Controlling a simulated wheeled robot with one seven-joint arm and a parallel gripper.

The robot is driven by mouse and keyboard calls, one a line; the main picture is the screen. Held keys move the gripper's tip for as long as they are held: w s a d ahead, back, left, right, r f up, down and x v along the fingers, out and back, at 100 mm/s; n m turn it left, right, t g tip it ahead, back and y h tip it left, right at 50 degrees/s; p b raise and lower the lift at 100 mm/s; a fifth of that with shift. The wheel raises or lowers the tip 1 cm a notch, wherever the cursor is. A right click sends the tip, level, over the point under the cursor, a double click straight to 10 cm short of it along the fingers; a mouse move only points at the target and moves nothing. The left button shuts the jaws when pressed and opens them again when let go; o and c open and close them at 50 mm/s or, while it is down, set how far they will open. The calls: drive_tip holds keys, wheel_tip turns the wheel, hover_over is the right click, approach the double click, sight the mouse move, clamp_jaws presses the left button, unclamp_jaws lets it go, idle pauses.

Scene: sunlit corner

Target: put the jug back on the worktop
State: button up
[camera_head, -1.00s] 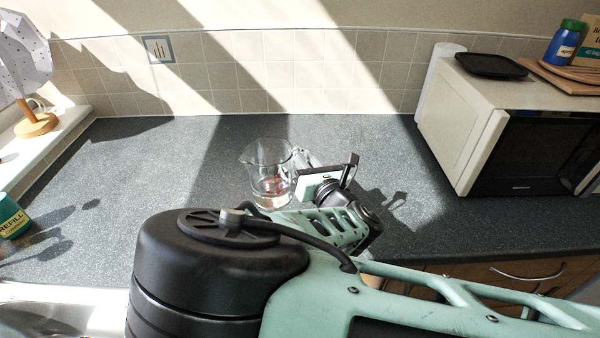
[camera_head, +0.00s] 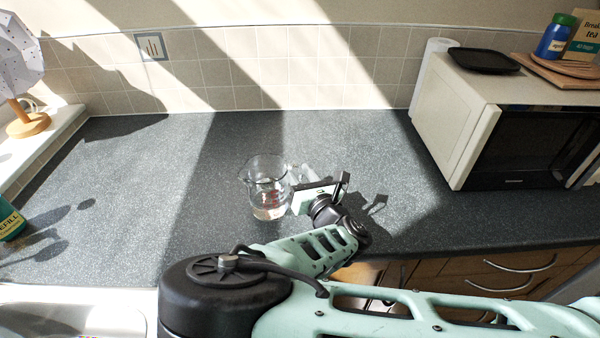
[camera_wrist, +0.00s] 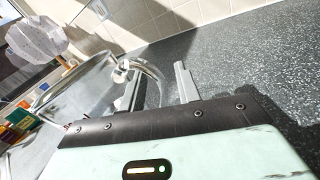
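The clear glass jug (camera_head: 267,186), with red marks and a little clear liquid in it, is upright over the middle of the worktop (camera_head: 150,190). Whether its base touches the worktop or hangs just above it is hard to tell. My gripper (camera_head: 320,178) is at the jug's right side, at the handle. In the wrist view the jug (camera_wrist: 75,90) leans across the left, and its curved handle runs between the two grey fingers of my gripper (camera_wrist: 160,88). The fingers stand apart with the handle between them; their contact with it is not clearly visible.
A white microwave (camera_head: 470,115) stands at the right with a black tray (camera_head: 484,61) on top. The sink (camera_head: 80,310) is at the front left. The worktop left of the jug is clear.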

drive_tip(key=shift+s+r, duration=0.1)
drive_tip(key=shift+s, duration=0.05)
drive_tip(key=b+v, duration=0.2)
drive_tip(key=v, duration=0.9)
drive_tip(key=shift+s+d, duration=0.1)
drive_tip(key=shift+s, duration=0.25)
drive_tip(key=d+r+m+h, duration=0.5)
drive_tip(key=d+m+h, duration=0.7)
drive_tip(key=d+h, duration=0.15)
drive_tip(key=s+d+m+g+h, duration=0.6)
drive_tip(key=s+m+g, duration=0.2)
drive_tip(key=m+g, duration=0.15)
drive_tip(key=s+a+r+m+g+y, duration=0.25)
drive_tip(key=s+m+g+y, duration=0.25)
drive_tip(key=s+g, duration=0.25)
drive_tip(key=s+a+r+m+y, duration=0.3)
drive_tip(key=a+r+y, duration=0.3)
drive_tip(key=a, duration=0.5)
drive_tip(key=shift+s+y, duration=0.55)
drive_tip(key=shift+y, duration=0.6)
